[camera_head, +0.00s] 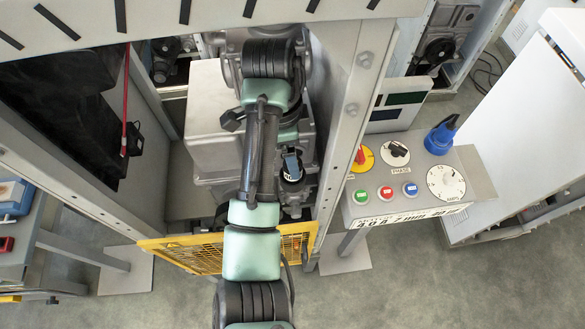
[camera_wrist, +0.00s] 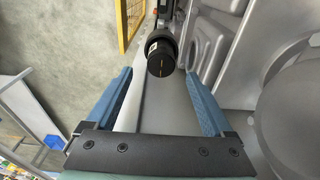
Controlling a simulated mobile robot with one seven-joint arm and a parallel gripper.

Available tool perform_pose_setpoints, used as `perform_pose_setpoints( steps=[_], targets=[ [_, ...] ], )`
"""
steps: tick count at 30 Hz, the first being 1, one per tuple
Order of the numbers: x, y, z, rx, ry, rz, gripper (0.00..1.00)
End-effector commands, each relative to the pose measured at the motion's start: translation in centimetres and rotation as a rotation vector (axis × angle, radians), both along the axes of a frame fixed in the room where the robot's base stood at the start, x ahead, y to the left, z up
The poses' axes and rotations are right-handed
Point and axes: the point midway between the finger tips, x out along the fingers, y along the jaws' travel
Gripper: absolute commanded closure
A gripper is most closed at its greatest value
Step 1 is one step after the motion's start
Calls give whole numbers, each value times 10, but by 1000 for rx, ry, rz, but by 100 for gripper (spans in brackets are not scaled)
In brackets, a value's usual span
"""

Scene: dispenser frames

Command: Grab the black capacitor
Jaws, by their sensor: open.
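The black capacitor (camera_wrist: 162,60) is a dark cylinder with a pale label on its side. In the wrist view its round end faces me, ahead of and between the fingertips, nearer the right one. My gripper (camera_wrist: 157,75) is open, with its two blue fingers apart and nothing held; I cannot tell how much depth lies between tips and capacitor. In the head view a dark round part that looks like the capacitor (camera_head: 292,175) sits on the right side of the machine, just below a blue finger of my gripper (camera_head: 291,161). My arm hides much around it.
A grey metal machine housing (camera_head: 214,130) stands inside a metal frame (camera_head: 352,115), close beside my arm. A yellow mesh guard (camera_head: 182,254) lies at the front. A control panel (camera_head: 402,192) with buttons and dials stands at the right. Floor is open at the lower right.

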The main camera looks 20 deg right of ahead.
Motion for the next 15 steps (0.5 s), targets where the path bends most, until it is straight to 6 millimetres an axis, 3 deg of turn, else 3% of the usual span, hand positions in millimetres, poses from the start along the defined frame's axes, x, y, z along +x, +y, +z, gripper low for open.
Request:
perform_pose_setpoints(
  steps=[7, 15],
  targets=[
    [-2, -2, -33, 2, 2, 1, 14],
    [-1, -2, -40, 0, -2, 0, 14]
  ],
)
